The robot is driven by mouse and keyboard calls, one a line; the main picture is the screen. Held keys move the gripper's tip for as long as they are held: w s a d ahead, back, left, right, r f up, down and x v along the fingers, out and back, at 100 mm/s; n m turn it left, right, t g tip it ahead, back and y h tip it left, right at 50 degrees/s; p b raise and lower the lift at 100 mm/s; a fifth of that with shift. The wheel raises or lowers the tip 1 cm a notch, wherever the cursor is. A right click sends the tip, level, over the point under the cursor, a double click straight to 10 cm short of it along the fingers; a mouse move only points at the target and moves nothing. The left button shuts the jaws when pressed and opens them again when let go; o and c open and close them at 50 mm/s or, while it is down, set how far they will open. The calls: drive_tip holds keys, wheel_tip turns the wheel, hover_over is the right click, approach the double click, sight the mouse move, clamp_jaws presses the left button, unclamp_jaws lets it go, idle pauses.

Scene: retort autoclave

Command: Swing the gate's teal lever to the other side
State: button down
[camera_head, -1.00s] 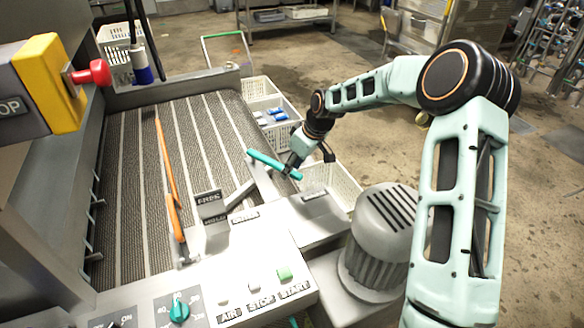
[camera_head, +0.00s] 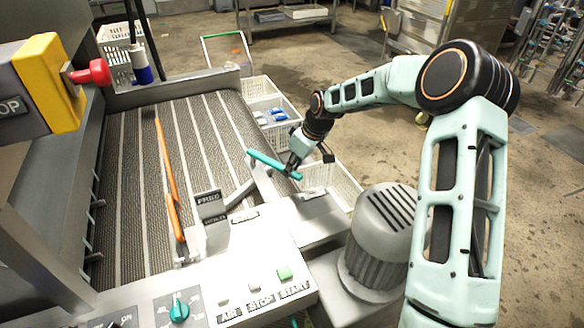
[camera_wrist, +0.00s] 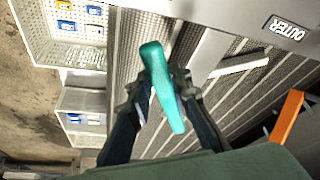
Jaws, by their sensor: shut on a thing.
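The teal lever (camera_head: 272,163) is a short bar at the conveyor's right edge, slanting from upper left down to the right. In the wrist view the teal lever (camera_wrist: 160,85) runs between my two fingers. My gripper (camera_head: 293,167) is shut on it near its right end; the gripper also shows in the wrist view (camera_wrist: 163,92). A grey metal arm (camera_head: 240,193) lies left of the lever, near small label plates, one reading FREE (camera_head: 210,198). An orange bar (camera_head: 166,160) lies along the belt. The lever's pivot is not clear.
A control panel (camera_head: 240,292) with buttons and a teal knob (camera_head: 179,310) stands in front. A grey motor (camera_head: 380,235) is right of it. White crates (camera_head: 333,185) stand beyond the conveyor's right edge. A red button (camera_head: 92,72) juts out at upper left.

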drive_tip(key=s+a+m+h+b, duration=0.1)
drive_tip(key=s+a+m+b, duration=0.2)
drive_tip(key=a+m+b, duration=0.2)
drive_tip(key=s+a+m+t+h+b, duration=0.1)
drive_tip(key=s+a+m+h+b, duration=0.1)
drive_tip(key=a+m+b, duration=0.3)
drive_tip(key=shift+s+a+t+h+b, duration=0.3)
drive_tip(key=shift+s+a+b, duration=0.6)
drive_tip(key=shift+a, duration=0.65)
drive_tip(key=shift+w+m, duration=0.15)
drive_tip(key=shift+m, duration=0.15)
drive_tip(key=c, duration=1.8)
unclamp_jaws()
drive_tip(key=shift+o, duration=0.2)
drive_tip(key=v, duration=1.2)
